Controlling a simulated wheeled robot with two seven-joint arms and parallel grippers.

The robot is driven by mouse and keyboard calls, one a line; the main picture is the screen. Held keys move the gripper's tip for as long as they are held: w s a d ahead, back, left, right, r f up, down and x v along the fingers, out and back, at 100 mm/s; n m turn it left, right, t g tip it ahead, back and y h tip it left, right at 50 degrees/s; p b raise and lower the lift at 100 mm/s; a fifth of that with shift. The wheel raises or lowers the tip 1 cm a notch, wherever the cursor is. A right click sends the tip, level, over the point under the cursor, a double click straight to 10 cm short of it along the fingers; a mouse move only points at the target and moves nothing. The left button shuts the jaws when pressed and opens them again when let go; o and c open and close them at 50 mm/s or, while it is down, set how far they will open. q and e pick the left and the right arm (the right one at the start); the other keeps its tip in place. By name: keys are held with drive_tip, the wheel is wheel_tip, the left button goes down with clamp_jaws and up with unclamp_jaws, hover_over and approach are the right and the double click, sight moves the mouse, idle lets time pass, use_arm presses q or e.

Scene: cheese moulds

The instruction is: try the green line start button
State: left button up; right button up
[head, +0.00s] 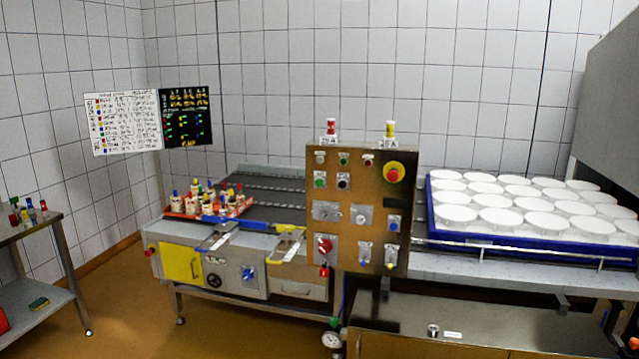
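A brass-coloured control panel (345,263) stands upright at the middle of the line. A green round button (320,181) sits in its upper left part, beside a black button (343,182). A smaller green element (343,160) is in the row above; I cannot tell whether it is a lamp or a button. Labels near these are too small to read. A large red mushroom button on a yellow ring (394,173) is at the upper right. Neither of my grippers is in view, and nothing covers the panel face.
A conveyor (275,184) with an orange tray (180,213) of small bottles lies left of the panel. A blue tray (520,247) of white round moulds lies right. A red-handled switch (324,245) is low on the panel. A steel cart (52,259) stands far left; floor between is clear.

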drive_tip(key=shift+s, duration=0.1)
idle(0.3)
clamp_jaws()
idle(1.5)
